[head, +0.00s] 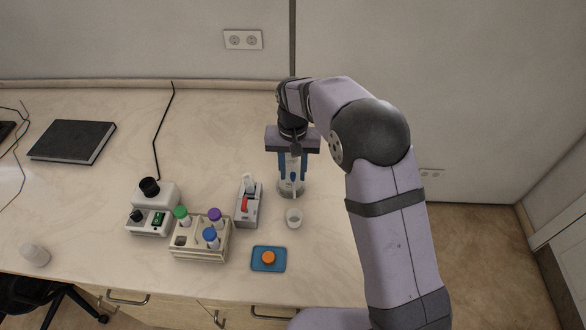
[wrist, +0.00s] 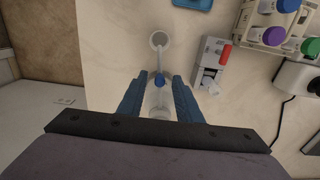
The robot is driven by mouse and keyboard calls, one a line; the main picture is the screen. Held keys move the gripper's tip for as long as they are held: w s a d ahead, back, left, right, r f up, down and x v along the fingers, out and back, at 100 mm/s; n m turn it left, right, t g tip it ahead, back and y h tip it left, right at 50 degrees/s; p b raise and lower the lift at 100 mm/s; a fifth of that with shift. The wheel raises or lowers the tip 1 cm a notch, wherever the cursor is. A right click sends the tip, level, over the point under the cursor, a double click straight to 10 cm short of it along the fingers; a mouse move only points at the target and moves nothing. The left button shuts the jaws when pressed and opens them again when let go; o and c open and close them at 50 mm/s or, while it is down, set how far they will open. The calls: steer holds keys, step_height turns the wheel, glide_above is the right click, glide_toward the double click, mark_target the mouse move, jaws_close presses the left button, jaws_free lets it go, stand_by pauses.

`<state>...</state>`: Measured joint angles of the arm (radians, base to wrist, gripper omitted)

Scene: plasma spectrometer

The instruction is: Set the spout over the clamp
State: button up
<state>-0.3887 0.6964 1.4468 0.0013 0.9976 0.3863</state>
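A clear wash bottle (head: 290,188) with a blue cap (wrist: 159,80) and a thin pale spout stands upright at the right of the bench. The spout (wrist: 161,58) reaches toward a small white cup (head: 294,217). My gripper (head: 293,165) has one blue finger on each side of the bottle and appears shut on it; the wrist view shows both fingers against its sides (wrist: 159,95). A grey-white device with a red lever (head: 244,204), possibly the clamp, lies left of the bottle, apart from it. It also shows in the wrist view (wrist: 226,52).
A tube rack (head: 188,252) with several capped tubes stands left of the device. A white instrument with black knobs (head: 149,222), a black book (head: 72,141) and a white cup (head: 35,255) are farther left. The back bench is mostly clear.

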steer(key=shift+c, duration=0.6)
jaws_close()
steer(key=shift+a, duration=0.15)
steer(key=w+a+m+p, duration=0.3)
steer(key=a+m, duration=0.6)
steer(key=m, duration=0.6)
steer(key=shift+w+a, duration=0.25)
steer(key=shift+w, duration=1)
